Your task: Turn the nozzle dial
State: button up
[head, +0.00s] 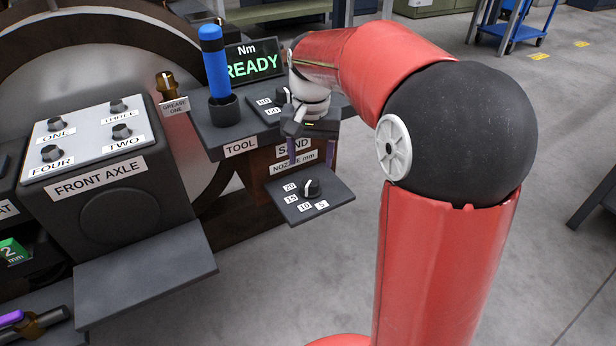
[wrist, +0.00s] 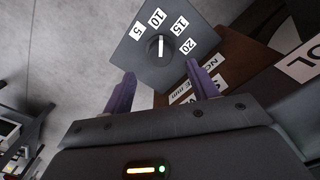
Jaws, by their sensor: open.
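The nozzle dial (head: 312,188) is a small dark round knob with a white pointer line. It sits on a grey plate (head: 335,189) marked 20, 15, 10 and 5, below the "NOZZLE mm" label. In the wrist view the dial (wrist: 160,46) is ahead of my gripper, and its white line seems to point near the 10. My gripper (head: 311,158) is just above and behind the plate in the head view. In the wrist view my gripper (wrist: 163,84) shows two purple fingers spread apart and empty, with the dial beyond the gap, apart from them.
Above the plate is a shelf (head: 228,130) with a blue-handled tool (head: 215,62), a "READY" display (head: 252,62) and another marked panel. A FRONT AXLE panel (head: 85,140) with several knobs stands at left. Open floor (head: 250,290) lies below the dial plate.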

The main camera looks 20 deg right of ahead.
aim_at(310, 180)
notch_tip(310, 180, down, 8)
jog(key=shift+r+b, duration=0.1)
jog(key=shift+b, duration=0.45)
jog(key=c, duration=1)
jog(key=n+p, duration=0.2)
jog(key=n, duration=0.2)
jog(key=shift+n, duration=0.3)
jog(key=shift+n+p, duration=0.6)
jog(key=shift+n, duration=1.4)
jog(key=shift+w, duration=0.1)
